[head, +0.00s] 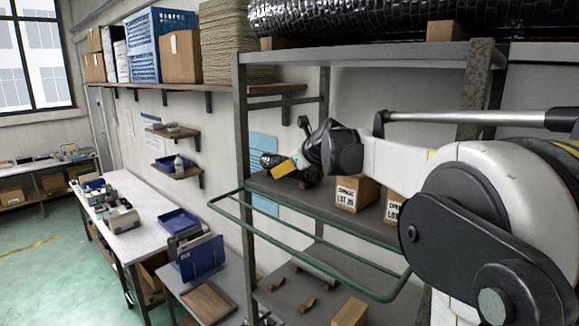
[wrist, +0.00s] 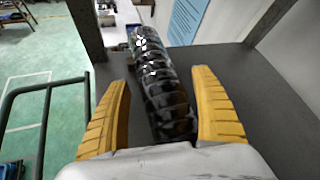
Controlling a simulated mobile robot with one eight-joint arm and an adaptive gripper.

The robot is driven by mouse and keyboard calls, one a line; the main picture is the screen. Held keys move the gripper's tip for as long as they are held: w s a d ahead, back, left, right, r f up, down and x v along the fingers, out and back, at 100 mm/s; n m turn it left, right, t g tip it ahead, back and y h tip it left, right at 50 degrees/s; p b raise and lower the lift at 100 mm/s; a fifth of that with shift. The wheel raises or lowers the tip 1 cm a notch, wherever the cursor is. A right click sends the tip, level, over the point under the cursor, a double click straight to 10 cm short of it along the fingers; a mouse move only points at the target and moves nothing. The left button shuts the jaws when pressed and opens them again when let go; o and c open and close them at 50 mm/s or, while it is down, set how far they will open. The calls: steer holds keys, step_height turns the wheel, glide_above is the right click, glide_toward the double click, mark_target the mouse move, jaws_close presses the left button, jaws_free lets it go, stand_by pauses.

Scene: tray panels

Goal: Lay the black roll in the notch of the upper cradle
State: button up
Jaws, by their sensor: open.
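The black roll (wrist: 152,55) is glossy and lies lengthwise between the two yellow fingers of my gripper (wrist: 160,76) in the wrist view. The fingers are open, with a gap on each side of the roll. In the head view the roll's end (head: 268,160) shows beside the yellow finger of my gripper (head: 285,169), just above the middle shelf. A small brown piece (head: 308,183) shows under the gripper, perhaps part of the upper cradle. The gripper hides most of it, so I cannot tell how the roll rests. Brown notched supports (head: 307,304) stand empty on the lower shelf.
Boxes marked LOT (head: 356,194) stand on the middle shelf (head: 284,196), right of my gripper. A green rail (head: 310,250) runs along the shelf front. A rack post (head: 241,130) stands at the left. A large black roll (head: 360,15) lies above the top shelf.

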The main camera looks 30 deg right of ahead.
steer(key=v, duration=1.1)
steer(key=shift+s, duration=0.1)
